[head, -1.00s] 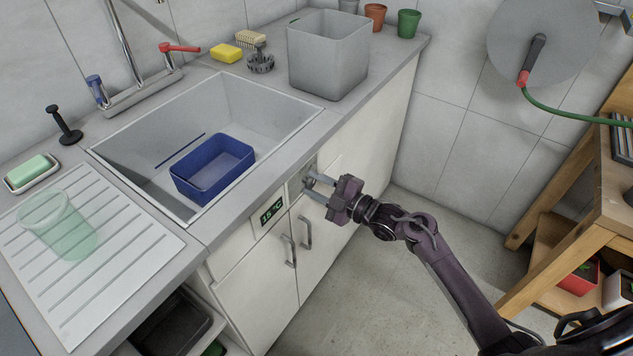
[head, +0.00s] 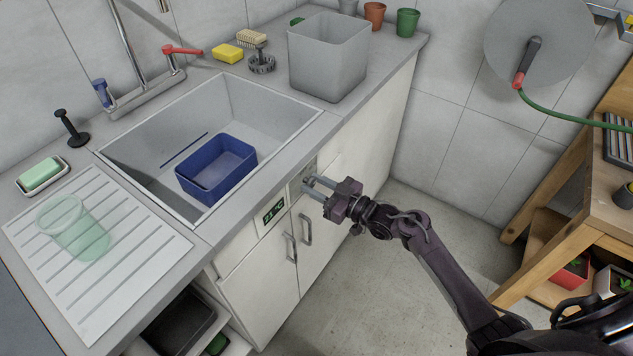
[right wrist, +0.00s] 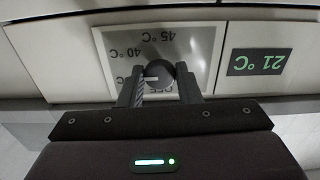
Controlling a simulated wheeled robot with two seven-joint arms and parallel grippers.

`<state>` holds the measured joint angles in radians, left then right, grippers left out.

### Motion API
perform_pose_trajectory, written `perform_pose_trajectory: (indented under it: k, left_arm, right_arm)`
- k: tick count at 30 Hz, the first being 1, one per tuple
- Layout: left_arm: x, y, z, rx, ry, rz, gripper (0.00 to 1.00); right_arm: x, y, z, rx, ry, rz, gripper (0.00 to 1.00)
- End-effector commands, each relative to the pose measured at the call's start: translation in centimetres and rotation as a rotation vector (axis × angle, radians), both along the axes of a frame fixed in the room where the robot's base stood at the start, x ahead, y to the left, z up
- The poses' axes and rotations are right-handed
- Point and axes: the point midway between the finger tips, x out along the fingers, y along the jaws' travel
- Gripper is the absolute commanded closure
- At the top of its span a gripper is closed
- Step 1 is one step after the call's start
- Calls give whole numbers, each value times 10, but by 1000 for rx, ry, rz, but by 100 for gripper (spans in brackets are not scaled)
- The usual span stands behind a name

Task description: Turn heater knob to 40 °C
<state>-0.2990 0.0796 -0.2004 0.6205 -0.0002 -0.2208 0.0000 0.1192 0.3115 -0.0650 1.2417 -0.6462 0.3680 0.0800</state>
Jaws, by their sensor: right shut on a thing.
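The heater knob (right wrist: 160,76) is a small dark round knob on a pale dial plate (right wrist: 196,43), which appears upside down in the right wrist view. Marks for 40 °C and 45 °C show on the plate; a white line on the knob points left in that view. The heater display (right wrist: 262,62) reads 21 °C in green; it also shows on the cabinet front in the head view (head: 273,212). My right gripper (head: 307,186) is shut on the knob, one finger on each side. The fingers partly cover the lower dial marks. My left gripper is out of view.
The sink (head: 262,100) with a blue tub (head: 218,172) is above the cabinet. Two door handles (head: 305,230) are just below the display. A wooden shelf (head: 560,240) stands at right. The floor between is clear.

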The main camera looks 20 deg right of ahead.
Motion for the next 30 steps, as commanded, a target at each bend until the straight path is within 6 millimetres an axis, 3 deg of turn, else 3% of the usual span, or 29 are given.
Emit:
perform_pose_trajectory:
  k: [15,30]
  left_arm:
    - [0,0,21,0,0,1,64]
    - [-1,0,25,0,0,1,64]
  right_arm:
    - [0,0,0,332,262,0,92]
    - [-1,0,-1,444,350,1,92]
